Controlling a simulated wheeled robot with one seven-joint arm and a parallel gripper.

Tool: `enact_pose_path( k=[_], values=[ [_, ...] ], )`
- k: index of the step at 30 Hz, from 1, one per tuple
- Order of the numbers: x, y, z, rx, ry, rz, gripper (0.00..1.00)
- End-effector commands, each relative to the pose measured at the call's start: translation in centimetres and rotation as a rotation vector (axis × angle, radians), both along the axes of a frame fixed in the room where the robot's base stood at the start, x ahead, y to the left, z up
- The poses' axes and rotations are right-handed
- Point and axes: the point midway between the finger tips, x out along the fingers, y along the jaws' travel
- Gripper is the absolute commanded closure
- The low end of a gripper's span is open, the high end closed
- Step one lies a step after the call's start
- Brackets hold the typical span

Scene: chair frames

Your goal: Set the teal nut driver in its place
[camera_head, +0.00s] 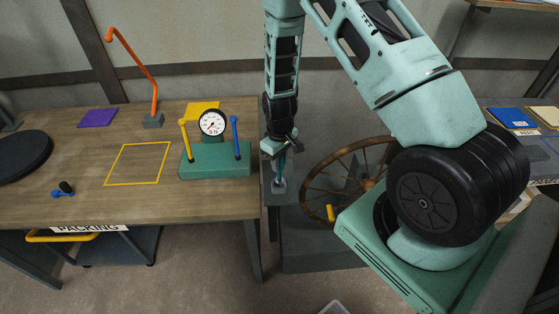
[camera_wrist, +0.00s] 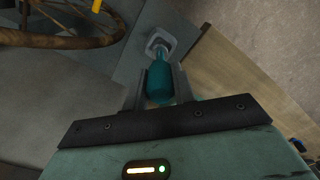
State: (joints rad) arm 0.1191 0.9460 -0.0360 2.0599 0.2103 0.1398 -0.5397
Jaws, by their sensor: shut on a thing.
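My gripper (camera_head: 281,153) points down just right of the packing table's right edge, shut on the teal nut driver (camera_head: 281,166). In the wrist view the teal handle (camera_wrist: 160,82) sits between the two fingers (camera_wrist: 157,98). The driver hangs roughly upright, its far end at a light-grey square socket (camera_wrist: 161,42), which also shows in the head view (camera_head: 279,187) on a grey ledge. The driver's thin end meets the socket opening in the picture; I cannot tell how deep it is in.
The packing table (camera_head: 230,208) holds a green block (camera_head: 215,167) with a gauge (camera_head: 212,123) and yellow and blue upright handles, close left of my gripper. A spoked wheel (camera_head: 345,181) stands close right. A yellow outlined square (camera_head: 138,183) on the table is empty.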

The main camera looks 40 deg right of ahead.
Motion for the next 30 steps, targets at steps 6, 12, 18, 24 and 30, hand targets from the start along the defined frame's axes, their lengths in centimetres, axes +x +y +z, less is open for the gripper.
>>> enact_pose_path(
  k=[6,12,18,24,30],
  values=[
    [0.0,0.0,0.0,0.0,0.0,0.0,0.97],
    [0.0,0.0,-0.1,0.0,0.0,0.0,0.97],
    [0.0,0.0,-0.5,0.0,0.0,0.0,0.97],
    [0.0,0.0,-1.1,0.0,0.0,0.0,0.97],
    [0.0,0.0,-1.7,0.0,0.0,0.0,0.97]
  ],
)
